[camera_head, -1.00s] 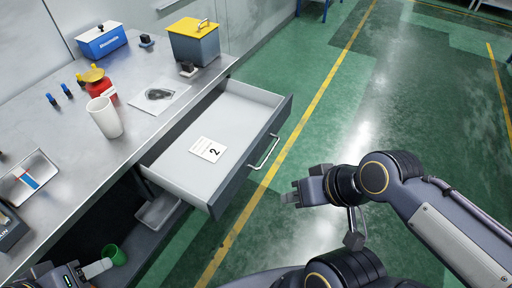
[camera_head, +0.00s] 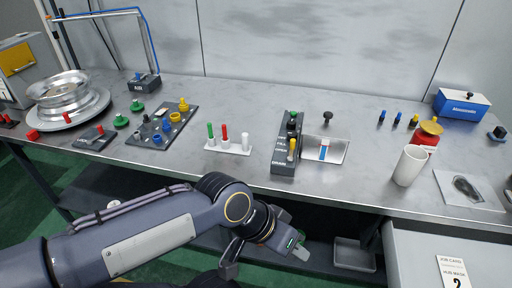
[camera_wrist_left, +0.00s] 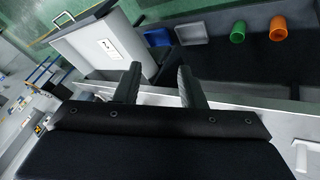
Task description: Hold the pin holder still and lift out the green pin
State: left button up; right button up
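The pin holder (camera_head: 229,149) is a small white block on the bench, left of centre in the head view. The green pin (camera_head: 211,132) stands upright at its left end. A red pin (camera_head: 224,134) stands in its middle and a short white pin (camera_head: 245,139) at its right end. My left gripper (camera_head: 299,250) is low in front of the bench edge, apart from the holder and to its right. In the left wrist view its two fingers (camera_wrist_left: 159,75) are spread with nothing between them. My right gripper is out of view.
Left of the holder is a dark board (camera_head: 160,128) with coloured parts. Bench before the holder is clear.

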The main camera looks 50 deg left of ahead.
aim_at(209, 125)
jog(key=u, duration=1.95)
jog(key=i+l+u, duration=0.15)
jog(key=i, duration=0.15)
jog(key=i+u, duration=0.1)
jog(key=i, duration=0.15)
jog(key=i+j+z, duration=0.4)
jog(key=j+z, duration=0.25)
jog(key=i+j+z, duration=0.15)
jog(key=j+z, duration=0.15)
